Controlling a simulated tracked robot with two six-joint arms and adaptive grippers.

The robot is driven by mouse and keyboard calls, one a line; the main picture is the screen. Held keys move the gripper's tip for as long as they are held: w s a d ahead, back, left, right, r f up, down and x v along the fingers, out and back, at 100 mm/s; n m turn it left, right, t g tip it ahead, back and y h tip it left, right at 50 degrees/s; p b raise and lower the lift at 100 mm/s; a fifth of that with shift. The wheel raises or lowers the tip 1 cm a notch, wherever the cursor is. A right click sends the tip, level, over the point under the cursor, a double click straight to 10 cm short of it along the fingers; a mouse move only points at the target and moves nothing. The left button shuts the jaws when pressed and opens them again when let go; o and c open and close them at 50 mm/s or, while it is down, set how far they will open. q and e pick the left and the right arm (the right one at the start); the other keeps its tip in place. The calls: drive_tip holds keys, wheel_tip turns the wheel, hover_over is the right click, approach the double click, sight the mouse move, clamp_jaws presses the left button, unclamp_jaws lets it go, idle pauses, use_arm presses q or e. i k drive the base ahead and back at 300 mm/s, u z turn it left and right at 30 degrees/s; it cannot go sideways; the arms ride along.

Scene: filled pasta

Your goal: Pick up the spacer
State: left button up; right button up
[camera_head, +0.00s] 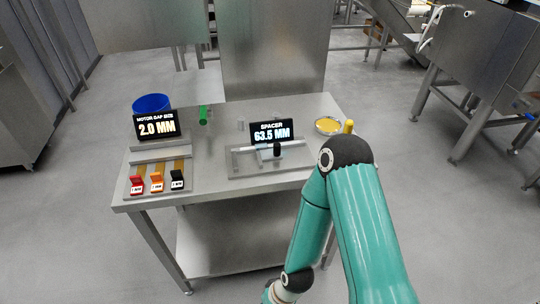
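A black display (270,132) reading "SPACER 63.5 MM" stands on the right half of the steel table. In front of it lies a clear or grey flat fixture (245,163) with a small upright black piece (277,149) on it. I cannot tell whether that piece is the spacer. At the table's left front stand a red block (137,185), an orange block (157,183) and a black block (177,181), with small labels too blurred to read surely. My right arm bends down in front of the table, its wrist cut off by the bottom edge. Neither gripper shows.
A yellow-topped item (348,127) shows behind my right elbow.

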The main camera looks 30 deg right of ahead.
sight(241, 123)
drive_tip(key=z, duration=0.5)
drive_tip(key=i, duration=0.2)
drive_tip(key=u, duration=3.2)
drive_tip(key=k, duration=0.55)
drive_tip(key=z, duration=0.1)
drive_tip(key=k, duration=1.35)
drive_tip(key=z, duration=0.85)
drive_tip(key=k, duration=0.5)
drive_tip(key=z, duration=0.25)
